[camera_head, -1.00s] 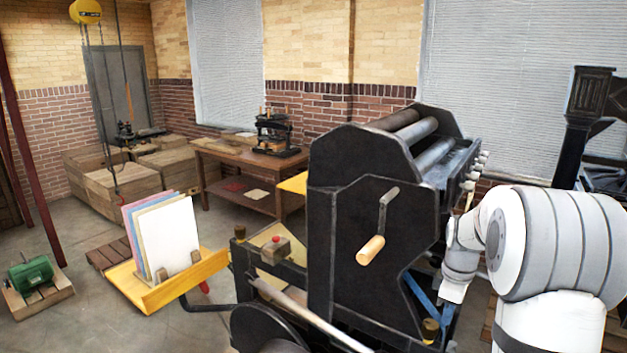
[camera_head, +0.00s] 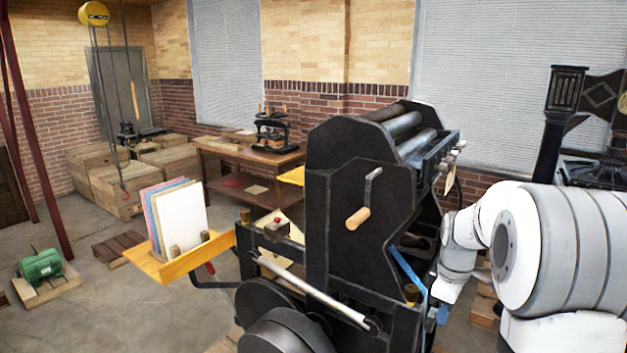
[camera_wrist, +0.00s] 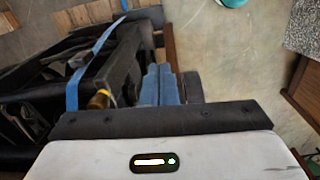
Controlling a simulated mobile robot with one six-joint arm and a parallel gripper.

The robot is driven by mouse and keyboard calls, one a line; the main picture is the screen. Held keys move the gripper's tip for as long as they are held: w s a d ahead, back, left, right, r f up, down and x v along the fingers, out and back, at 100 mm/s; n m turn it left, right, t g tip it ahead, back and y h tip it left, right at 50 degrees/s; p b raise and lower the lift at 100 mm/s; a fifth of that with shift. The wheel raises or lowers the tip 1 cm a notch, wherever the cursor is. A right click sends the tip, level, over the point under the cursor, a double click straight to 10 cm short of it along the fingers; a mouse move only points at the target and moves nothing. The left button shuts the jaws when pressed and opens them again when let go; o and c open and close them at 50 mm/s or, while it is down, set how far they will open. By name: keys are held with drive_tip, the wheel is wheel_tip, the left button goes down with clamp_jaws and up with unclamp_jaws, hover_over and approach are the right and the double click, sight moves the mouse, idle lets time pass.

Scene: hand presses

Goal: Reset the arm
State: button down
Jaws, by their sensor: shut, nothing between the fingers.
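My white and grey arm (camera_head: 560,245) fills the right side of the head view, bent down beside the large black press (camera_head: 345,190). My gripper (camera_wrist: 160,72) shows in the wrist view as two blue fingers side by side, shut with nothing between them. Its blue tip (camera_head: 443,313) shows small in the head view, low at the right edge of the press. In the wrist view the black press frame (camera_wrist: 125,65) lies close to the left of the fingers. Whether they touch it I cannot tell.
A blue strap (camera_head: 408,270) and brass knob (camera_head: 411,293) sit on the near press side. A yellow rack (camera_head: 205,257) with coloured sheets sticks out left. A green motor (camera_head: 42,265) sits on a pallet. A black iron press (camera_head: 560,110) stands behind my arm. Floor is clear at front left.

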drive_tip(key=s+a+r+m+t, duration=0.1)
drive_tip(key=s+a+r+m, duration=0.1)
drive_tip(key=s, duration=0.5)
drive_tip(key=s+a+r+m+t, duration=0.1)
drive_tip(key=s+a+m, duration=0.3)
drive_tip(key=s+a, duration=0.3)
drive_tip(key=s+a+r+m+t, duration=0.1)
drive_tip(key=s+a+m, duration=0.3)
drive_tip(key=s, duration=0.4)
drive_tip(key=shift+v, duration=0.9)
drive_tip(key=shift+s+a, duration=0.1)
drive_tip(key=shift+a, duration=0.05)
drive_tip(key=c, duration=2.2)
unclamp_jaws()
